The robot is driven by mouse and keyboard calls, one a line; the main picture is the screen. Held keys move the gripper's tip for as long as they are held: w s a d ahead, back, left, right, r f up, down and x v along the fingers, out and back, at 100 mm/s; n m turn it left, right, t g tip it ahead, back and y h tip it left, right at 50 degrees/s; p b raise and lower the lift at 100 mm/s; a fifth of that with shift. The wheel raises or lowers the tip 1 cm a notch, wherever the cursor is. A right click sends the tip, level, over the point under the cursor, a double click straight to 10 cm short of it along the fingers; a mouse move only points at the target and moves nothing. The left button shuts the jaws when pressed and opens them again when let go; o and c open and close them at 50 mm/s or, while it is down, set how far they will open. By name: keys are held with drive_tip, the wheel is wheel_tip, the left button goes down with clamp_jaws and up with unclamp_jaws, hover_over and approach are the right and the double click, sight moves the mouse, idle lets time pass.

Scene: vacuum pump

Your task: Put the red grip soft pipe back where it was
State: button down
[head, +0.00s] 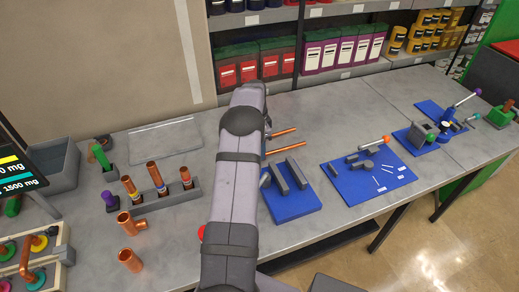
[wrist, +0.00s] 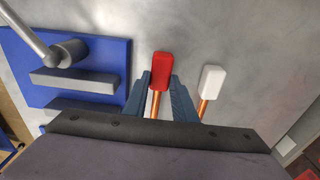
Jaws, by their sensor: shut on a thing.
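In the wrist view, the red grip soft pipe (wrist: 160,70) has a red flattened end and a copper shaft. My gripper (wrist: 157,84) is shut on it, with one blue-grey finger on each side. I cannot tell whether the pipe touches the grey bench or is just above it. A similar pipe with a white grip (wrist: 211,80) lies to its right, apart from the fingers. In the head view, two copper shafts (head: 286,132) stick out right of my arm. Their grips and my gripper are hidden behind the arm.
A blue plate with grey bars (head: 292,207) is beside the arm; it also shows left of my gripper in the wrist view (wrist: 108,55). Another blue mat (head: 345,190) holds small parts. A grey rack with copper fittings (head: 185,190) stands on the left. Shelves of boxes line the back.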

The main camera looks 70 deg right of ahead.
drive_tip(key=shift+f+b, duration=0.35)
drive_tip(key=shift+f, duration=0.25)
drive_tip(key=c, duration=1.4)
unclamp_jaws()
drive_tip(key=shift+w+a+r+b, duration=0.1)
drive_tip(key=shift+r+b, duration=0.6)
drive_tip(key=shift+r, duration=1.15)
drive_tip(key=shift+w+a+r+b, duration=0.1)
drive_tip(key=shift+r+b, duration=0.55)
drive_tip(key=shift+r, duration=1.15)
